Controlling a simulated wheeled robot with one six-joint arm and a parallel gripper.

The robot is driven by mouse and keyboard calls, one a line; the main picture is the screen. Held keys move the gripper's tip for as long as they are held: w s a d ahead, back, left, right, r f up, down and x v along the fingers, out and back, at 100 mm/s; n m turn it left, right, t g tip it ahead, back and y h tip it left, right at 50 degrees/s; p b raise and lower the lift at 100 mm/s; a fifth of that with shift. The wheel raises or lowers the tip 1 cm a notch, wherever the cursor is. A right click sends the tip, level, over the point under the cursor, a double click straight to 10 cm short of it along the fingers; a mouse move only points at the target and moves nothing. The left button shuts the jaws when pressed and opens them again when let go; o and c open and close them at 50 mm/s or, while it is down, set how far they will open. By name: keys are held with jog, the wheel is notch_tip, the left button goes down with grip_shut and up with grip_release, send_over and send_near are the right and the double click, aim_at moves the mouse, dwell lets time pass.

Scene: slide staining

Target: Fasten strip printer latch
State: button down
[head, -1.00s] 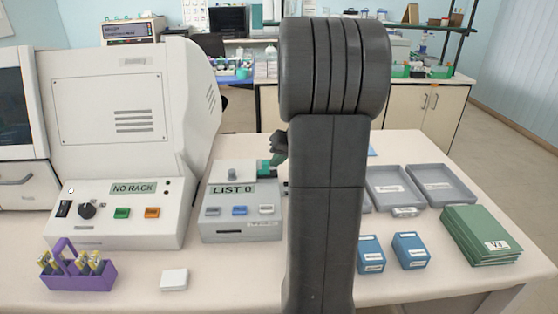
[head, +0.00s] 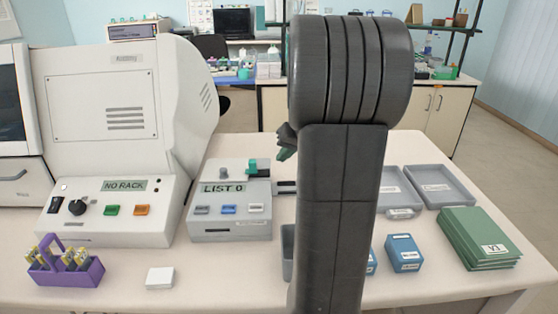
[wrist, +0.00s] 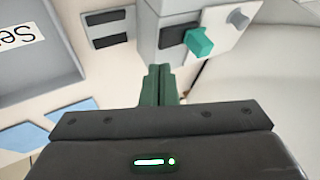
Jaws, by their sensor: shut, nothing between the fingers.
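The strip printer (head: 228,222) is a small grey box with a "LIST 0" display and a row of buttons, standing right of the big white machine. Its teal latch (head: 258,168) sits at the top right; in the wrist view the teal latch (wrist: 200,42) is beside a dark block and a grey knob (wrist: 238,19). My gripper (head: 286,143) is shut and empty, above and right of the latch in the head view. In the wrist view my gripper (wrist: 160,72) points toward the printer's edge, with a gap to the latch. My arm hides the area right of the printer.
The white staining machine (head: 115,212) reads "NO RACK". A purple rack (head: 66,272) and a white box (head: 160,278) lie in front. Grey trays (head: 442,186), blue boxes (head: 403,252) and green folders (head: 478,238) are right of my arm. Table (head: 215,285) before the printer is clear.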

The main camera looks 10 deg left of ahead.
jog(key=v, duration=0.7)
jog(key=shift+s+r+b, duration=0.3)
jog(key=shift+r+b, duration=0.05)
jog(key=shift+a, duration=0.15)
notch_tip(320, 180, up, 9)
jog(key=p, duration=0.7)
jog(key=shift+f, duration=0.1)
notch_tip(320, 180, down, 9)
jog(key=b, duration=0.7)
jog(key=shift+a+f, duration=0.1)
jog(key=shift+a, duration=0.05)
